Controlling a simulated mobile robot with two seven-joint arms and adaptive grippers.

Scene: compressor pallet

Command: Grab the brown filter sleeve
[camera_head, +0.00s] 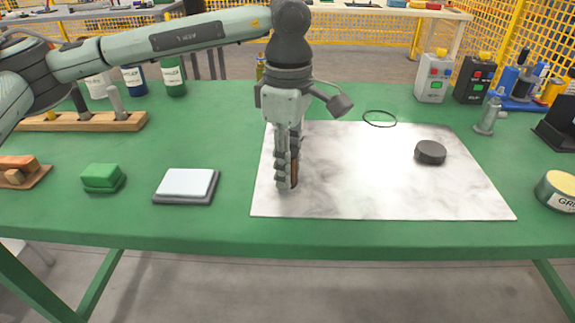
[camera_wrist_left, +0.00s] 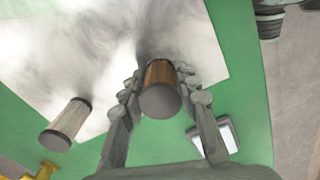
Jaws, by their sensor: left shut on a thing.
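The brown filter sleeve (camera_head: 295,174) is upright over the left part of the pale marbled sheet (camera_head: 390,200). In the head view my left gripper (camera_head: 288,178) points straight down and its fingers hide most of the sleeve. In the left wrist view the brown sleeve (camera_wrist_left: 160,74), with its grey end cap, sits between the two fingers of my left gripper (camera_wrist_left: 163,98), which are shut on it. I cannot tell whether its lower end touches the sheet. My right gripper is not in view.
A pale cylinder with dark ends (camera_wrist_left: 70,118) stands near the sleeve in the left wrist view. A grey-white pad (camera_head: 187,184) and green block (camera_head: 103,177) lie to the left. The sheet's front right is clear.

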